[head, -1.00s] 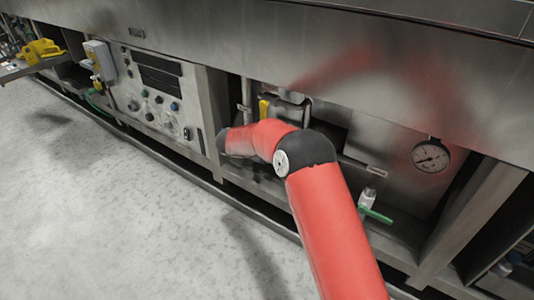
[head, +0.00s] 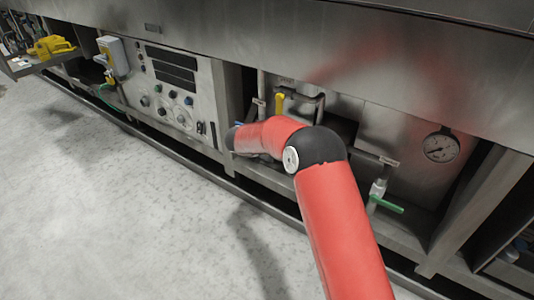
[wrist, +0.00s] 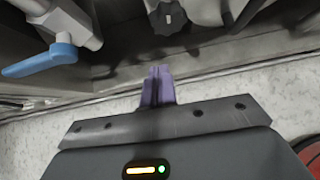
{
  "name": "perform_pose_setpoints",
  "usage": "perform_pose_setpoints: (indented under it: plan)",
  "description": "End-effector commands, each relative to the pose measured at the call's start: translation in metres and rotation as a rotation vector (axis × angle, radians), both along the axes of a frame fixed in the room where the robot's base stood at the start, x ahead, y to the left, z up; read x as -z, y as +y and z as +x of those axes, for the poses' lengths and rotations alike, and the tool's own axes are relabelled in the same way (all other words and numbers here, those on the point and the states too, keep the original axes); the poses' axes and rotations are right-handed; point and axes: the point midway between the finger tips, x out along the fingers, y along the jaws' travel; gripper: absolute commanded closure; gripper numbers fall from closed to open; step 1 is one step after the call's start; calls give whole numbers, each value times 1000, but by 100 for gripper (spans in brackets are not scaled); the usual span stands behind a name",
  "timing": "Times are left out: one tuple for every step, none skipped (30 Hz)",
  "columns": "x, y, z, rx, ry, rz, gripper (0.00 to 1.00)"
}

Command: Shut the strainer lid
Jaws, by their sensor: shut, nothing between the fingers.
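My gripper (wrist: 158,87) shows in the wrist view as two purple fingers closed together, with nothing between them. Ahead of the fingertips is a black lobed knob (wrist: 168,16) beside rounded grey metal bodies (wrist: 200,10). I cannot tell for certain whether these belong to the strainer lid. The fingers look apart from the knob. In the head view my red arm reaches into the open bay under the steel housing, and its bent part covers much of the bay. My gripper is hidden there, and no strainer lid can be made out clearly.
A blue-handled valve (wrist: 50,60) is at upper left in the wrist view. In the head view, a yellow handle (head: 279,102) stands behind my arm. A green-handled valve (head: 379,196) and a gauge (head: 440,146) are to the right, a control panel (head: 172,92) left. The floor is clear.

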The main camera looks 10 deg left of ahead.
Motion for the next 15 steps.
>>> perform_pose_setpoints:
  plan:
    - [-9,5,-4,-4,-4,3,100]
    - [-11,6,-7,-4,-3,4,100]
    - [-15,8,-11,-4,-3,4,100]
    - [-18,9,-13,-4,-3,3,100]
    - [-21,11,-16,-4,-4,3,100]
    - [-25,14,-20,-4,-3,3,100]
    - [-28,15,-23,-4,-3,3,100]
    - [-32,17,-26,-6,-3,3,100]
    - [-36,19,-30,-6,-2,4,100]
    - [-40,21,-33,-5,-2,4,100]
    - [-44,23,-37,-4,-2,4,100]
    - [-48,25,-41,-4,-2,4,100]
    - [-51,27,-44,-5,-2,3,100]
    - [-54,28,-47,-5,-2,4,100]
    - [-58,30,-50,-5,-2,4,100]
